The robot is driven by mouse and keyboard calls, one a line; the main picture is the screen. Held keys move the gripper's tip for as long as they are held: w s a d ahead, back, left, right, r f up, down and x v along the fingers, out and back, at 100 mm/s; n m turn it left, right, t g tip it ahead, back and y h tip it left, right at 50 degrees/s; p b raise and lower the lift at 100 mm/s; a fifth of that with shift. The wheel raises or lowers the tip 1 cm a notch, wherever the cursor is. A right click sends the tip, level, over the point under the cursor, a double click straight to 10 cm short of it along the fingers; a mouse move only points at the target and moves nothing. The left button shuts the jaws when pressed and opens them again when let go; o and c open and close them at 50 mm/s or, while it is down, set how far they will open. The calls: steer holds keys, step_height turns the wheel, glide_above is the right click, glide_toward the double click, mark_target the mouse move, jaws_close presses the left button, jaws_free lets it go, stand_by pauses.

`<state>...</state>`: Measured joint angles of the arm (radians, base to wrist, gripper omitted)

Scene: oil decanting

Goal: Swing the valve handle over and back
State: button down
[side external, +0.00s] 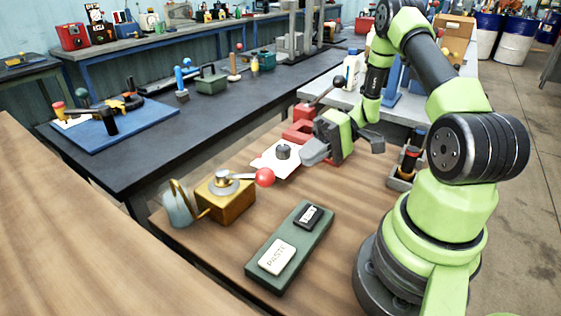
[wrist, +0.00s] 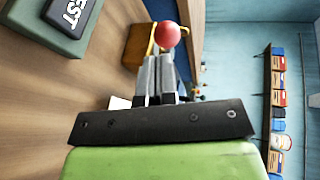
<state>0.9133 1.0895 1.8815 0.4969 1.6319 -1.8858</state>
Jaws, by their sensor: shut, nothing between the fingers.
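The valve is a brass-coloured block (side external: 226,205) with a round metal top and a metal handle (side external: 232,179) ending in a red ball (side external: 265,177). In the side view the handle points right, toward my gripper. My gripper (side external: 304,158) is shut and empty, to the right of the red ball and apart from it in that view. In the wrist view my closed fingers (wrist: 158,60) point at the red ball (wrist: 167,34), which shows just beyond their tips. The brass block (wrist: 136,46) is partly hidden behind them. The gap between fingertips and ball is hard to judge.
A grey can with a brass handle and spout (side external: 178,206) stands close left of the block. A green tray with labelled pads (side external: 263,281) lies in front. A white sheet with a dark round piece (side external: 283,152) and a red vise (side external: 300,131) are behind my gripper.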

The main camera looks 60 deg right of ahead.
mark_target(250, 175)
steer(key=w+d+r+n+g+h, duration=0.3)
steer(key=w+d+r+n+h, duration=0.25)
steer(key=n, duration=0.55)
steer(key=a+f, duration=0.6)
steer(key=a, duration=0.3)
steer(key=shift+w+a+f, duration=0.15)
steer(key=shift+a+f, duration=0.2)
steer(key=shift+s+a, duration=0.4)
steer(key=shift+a, duration=0.25)
steer(key=shift+s+a, duration=0.4)
steer(key=shift+a, duration=0.2)
